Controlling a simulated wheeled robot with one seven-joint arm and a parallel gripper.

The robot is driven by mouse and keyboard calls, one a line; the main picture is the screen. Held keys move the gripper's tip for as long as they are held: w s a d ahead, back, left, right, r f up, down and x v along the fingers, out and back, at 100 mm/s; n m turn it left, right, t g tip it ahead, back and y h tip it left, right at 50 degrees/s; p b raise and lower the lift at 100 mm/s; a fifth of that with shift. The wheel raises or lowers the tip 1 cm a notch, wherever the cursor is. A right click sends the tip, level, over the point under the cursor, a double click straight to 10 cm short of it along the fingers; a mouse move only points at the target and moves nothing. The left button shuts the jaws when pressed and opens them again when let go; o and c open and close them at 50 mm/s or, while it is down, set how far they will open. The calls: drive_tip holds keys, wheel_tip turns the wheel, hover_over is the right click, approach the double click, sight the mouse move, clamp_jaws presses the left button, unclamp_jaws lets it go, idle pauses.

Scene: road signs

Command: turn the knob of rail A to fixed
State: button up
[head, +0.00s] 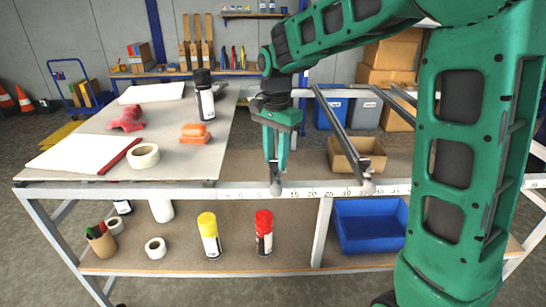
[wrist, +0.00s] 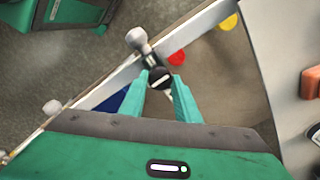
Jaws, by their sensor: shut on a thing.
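A small dark round knob (wrist: 160,78) with a white mark line sits at the front end of a rail, beside a pale rounded end piece (wrist: 138,38). My gripper (wrist: 163,76) has its two green fingers on either side of the knob and is shut on it. In the head view my gripper (head: 277,178) points down at the table's front edge and hides most of this rail and its knob. A second grey rail (head: 340,125) runs back to the right of it. No letter on either rail and no "fixed" label is readable, so I cannot tell which is rail A.
A numbered scale strip (head: 318,191) runs along the table's front edge. A grey board (head: 195,158) at left bears a tape roll (head: 143,156), an orange block (head: 195,133) and a black bottle (head: 204,95).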

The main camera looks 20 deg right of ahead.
sight(275, 160)
drive_tip(key=shift+w+m, duration=0.1)
drive_tip(key=shift+m, duration=0.2)
drive_tip(key=shift+r, duration=0.1)
drive_tip(key=o, duration=1)
drive_tip(key=shift+o, duration=0.2)
wheel_tip(275, 160, up, 11)
drive_tip(key=shift+f, duration=0.2)
